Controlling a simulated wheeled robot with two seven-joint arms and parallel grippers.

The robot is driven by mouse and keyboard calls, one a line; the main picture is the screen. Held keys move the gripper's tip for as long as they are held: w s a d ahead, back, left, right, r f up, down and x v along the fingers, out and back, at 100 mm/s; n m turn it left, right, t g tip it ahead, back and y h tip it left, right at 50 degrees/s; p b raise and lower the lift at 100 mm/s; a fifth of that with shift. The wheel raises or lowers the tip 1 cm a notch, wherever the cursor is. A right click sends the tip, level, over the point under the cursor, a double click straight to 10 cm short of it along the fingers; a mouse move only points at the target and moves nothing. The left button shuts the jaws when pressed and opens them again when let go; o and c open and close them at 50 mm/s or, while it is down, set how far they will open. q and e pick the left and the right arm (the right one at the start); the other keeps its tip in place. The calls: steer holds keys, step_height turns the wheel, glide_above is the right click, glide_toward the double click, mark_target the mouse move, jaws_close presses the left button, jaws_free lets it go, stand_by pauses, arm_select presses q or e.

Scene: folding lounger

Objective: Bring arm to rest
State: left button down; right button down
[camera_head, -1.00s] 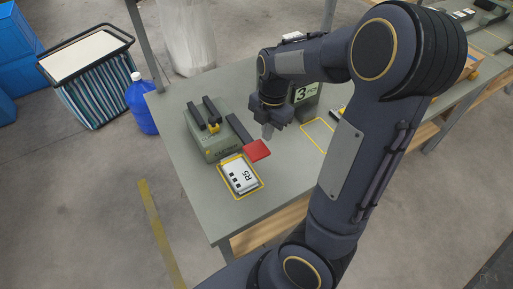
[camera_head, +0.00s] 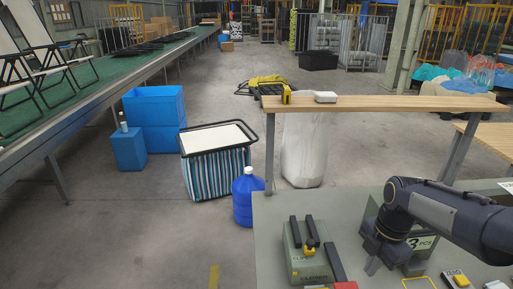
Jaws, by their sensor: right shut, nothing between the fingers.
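My right arm comes in from the right edge over the workbench (camera_head: 270,230). Its gripper (camera_head: 372,266) points down beside the box marked "3 PCS" (camera_head: 422,243) and looks shut and empty. I cannot tell whether it touches the bench. My left gripper and arm do not show.
On the bench are a green box with black handles (camera_head: 309,263) and a red piece (camera_head: 345,285). Behind stand a striped bin (camera_head: 217,174), a blue bottle (camera_head: 243,200) and a wooden shelf (camera_head: 385,103). A green conveyor with chairs (camera_head: 110,70) runs along the left.

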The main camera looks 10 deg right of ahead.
steer(key=s+a+r+m+t+y, duration=0.2)
steer(key=s+a+m+t, duration=0.3)
steer(key=s+a+m, duration=0.8)
steer(key=m, duration=0.8)
steer(key=shift+s+r+t+y, duration=0.3)
steer(key=shift+s+r+t, duration=0.05)
steer(key=shift+t, duration=0.05)
